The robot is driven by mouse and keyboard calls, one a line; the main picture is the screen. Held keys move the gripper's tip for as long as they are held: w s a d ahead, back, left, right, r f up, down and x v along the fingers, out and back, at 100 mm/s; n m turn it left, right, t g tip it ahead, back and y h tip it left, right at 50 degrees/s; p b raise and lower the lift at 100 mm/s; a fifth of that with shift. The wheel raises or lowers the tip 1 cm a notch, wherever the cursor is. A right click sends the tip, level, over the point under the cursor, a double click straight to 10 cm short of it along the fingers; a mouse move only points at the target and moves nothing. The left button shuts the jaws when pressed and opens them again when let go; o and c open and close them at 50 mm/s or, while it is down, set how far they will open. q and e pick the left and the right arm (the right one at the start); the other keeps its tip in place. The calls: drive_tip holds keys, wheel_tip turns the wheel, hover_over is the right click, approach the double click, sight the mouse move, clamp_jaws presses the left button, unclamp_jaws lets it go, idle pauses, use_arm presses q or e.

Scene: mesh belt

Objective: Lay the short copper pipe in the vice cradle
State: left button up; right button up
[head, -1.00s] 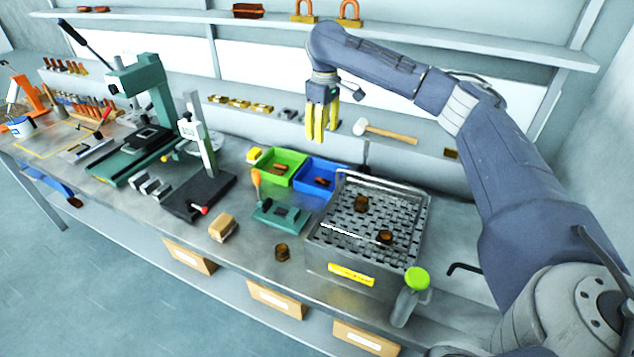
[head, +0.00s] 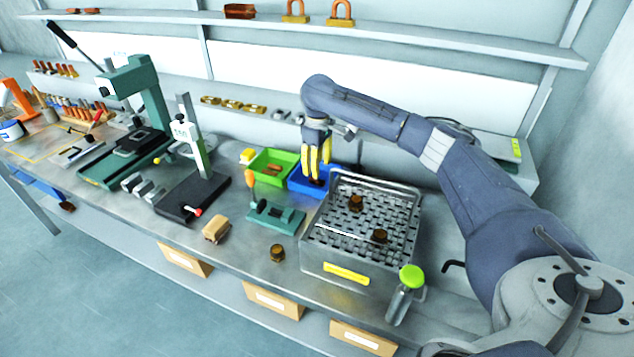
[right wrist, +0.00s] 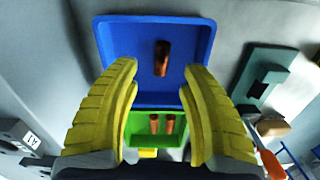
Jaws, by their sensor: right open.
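My right gripper (head: 316,172) is open and points down over the blue bin (head: 303,188). In the right wrist view its yellow fingers (right wrist: 160,75) stand apart with nothing between them. One copper pipe (right wrist: 161,58) lies alone on the floor of the blue bin, ahead of the fingertips. In the head view the fingers mostly cover it. Two more copper pipes (right wrist: 162,124) lie side by side in the green bin (right wrist: 130,133). The teal vice (head: 275,217) stands on the bench in front of the bins; no pipe shows in it. My left gripper is out of view.
A metal mesh basket (head: 347,248) with two brown fittings stands close right of the blue bin. An orange-handled tool (head: 250,181) stands by the vice. A brown block (head: 216,229) and a loose brown fitting (head: 277,253) lie on the front of the bench.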

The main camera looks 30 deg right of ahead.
sight(317, 180)
drive_tip(key=shift+a+f, duration=0.1)
drive_tip(key=shift+f, duration=2.75)
clamp_jaws()
